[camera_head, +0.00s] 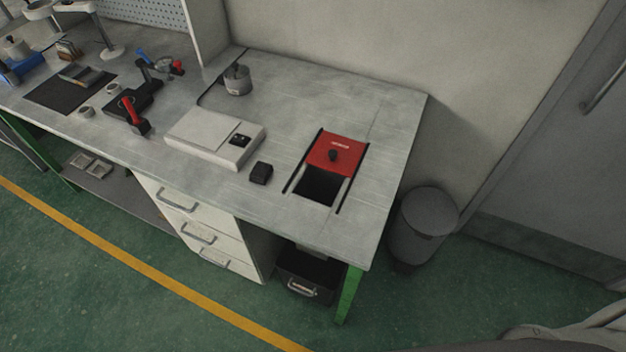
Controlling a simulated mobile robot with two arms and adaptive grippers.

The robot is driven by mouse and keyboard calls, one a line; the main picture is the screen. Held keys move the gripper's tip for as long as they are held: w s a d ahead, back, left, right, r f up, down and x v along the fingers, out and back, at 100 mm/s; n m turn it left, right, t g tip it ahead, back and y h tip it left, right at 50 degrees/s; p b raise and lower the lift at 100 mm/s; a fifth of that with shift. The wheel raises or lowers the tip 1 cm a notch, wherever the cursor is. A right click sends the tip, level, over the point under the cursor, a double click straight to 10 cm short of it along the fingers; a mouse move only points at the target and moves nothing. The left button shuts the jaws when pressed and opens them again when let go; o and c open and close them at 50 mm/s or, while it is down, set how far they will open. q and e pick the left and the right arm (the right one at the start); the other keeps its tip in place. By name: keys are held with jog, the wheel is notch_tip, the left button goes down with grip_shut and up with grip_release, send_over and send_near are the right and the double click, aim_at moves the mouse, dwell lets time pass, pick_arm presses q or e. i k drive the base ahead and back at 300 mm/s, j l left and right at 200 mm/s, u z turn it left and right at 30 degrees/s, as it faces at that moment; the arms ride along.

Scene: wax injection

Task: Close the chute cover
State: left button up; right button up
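No gripper is at the cover. Neither my left nor my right gripper shows in the head view; only a blurred grey shape is at the bottom right corner.
On the workbench (385,130), a white scale (215,137), a small black block (261,173) and a metal pot (237,80) stand left of the chute. A black bin (308,274) is below. A grey trash can (424,222) stands right of the bench.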

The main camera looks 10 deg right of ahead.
aim_at(339, 155)
jog(key=l+u, duration=0.3)
jog(key=l, duration=0.25)
jog(key=l+u, duration=0.25)
jog(key=l, duration=0.3)
jog(key=k+l+u, duration=0.1)
jog(key=l+u, duration=0.2)
jog(key=l, duration=0.25)
